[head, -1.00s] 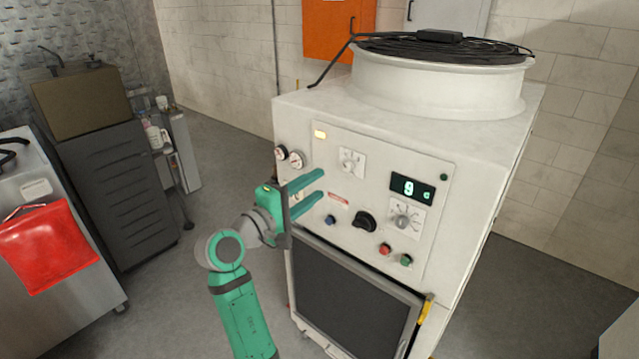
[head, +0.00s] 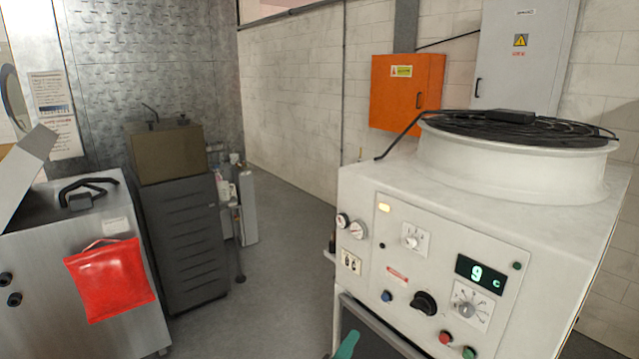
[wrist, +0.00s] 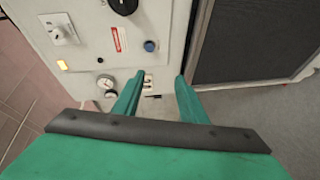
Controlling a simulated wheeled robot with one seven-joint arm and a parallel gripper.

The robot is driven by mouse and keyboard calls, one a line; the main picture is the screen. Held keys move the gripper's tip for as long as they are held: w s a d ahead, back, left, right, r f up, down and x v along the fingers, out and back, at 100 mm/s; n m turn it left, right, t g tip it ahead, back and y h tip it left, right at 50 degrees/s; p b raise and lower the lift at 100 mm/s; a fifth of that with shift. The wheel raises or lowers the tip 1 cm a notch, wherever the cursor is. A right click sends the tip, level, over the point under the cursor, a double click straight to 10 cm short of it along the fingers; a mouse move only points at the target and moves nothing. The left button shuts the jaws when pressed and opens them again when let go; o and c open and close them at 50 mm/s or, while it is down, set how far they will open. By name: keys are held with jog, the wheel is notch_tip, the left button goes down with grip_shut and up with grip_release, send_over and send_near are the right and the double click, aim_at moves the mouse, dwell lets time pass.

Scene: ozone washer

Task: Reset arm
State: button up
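My gripper (wrist: 156,90) shows in the wrist view with two green fingers apart and nothing between them. It points at the lower front panel of the white ozone washer, near the gauges and a small outlet plate, without clear contact. In the head view only a green tip of my arm or gripper (head: 346,345) shows at the bottom edge. The white machine (head: 440,235) stands at right, with a lit display (head: 480,274) reading 9 C, a black knob (head: 424,303), dials, and red and green buttons.
A steel unit (head: 60,260) with a red bag (head: 110,280) stands at left. A dark drawer cabinet (head: 190,240) is beside it. An orange box (head: 406,92) and a grey cabinet (head: 520,60) hang on the wall. Grey floor (head: 290,230) between is clear.

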jog(key=s+a+f+m+y, duration=0.1)
jog(key=s+a+f+y, duration=0.2)
jog(key=s+f, duration=0.65)
jog(key=s+a+f+m+y, duration=0.1)
jog(key=s+a+f+y, duration=0.25)
jog(key=s+f, duration=0.6)
jog(key=s+r+m+y, duration=0.1)
jog(key=s+r+m, duration=0.3)
jog(key=s, duration=0.9)
jog(key=s+r+m+t, duration=0.1)
jog(key=s+r+m, duration=0.3)
jog(key=s, duration=1)
jog(key=shift+a+r+y, duration=0.25)
jog(key=shift+r+y, duration=0.05)
jog(key=shift+y, duration=0.05)
jog(key=shift+c, duration=0.5)
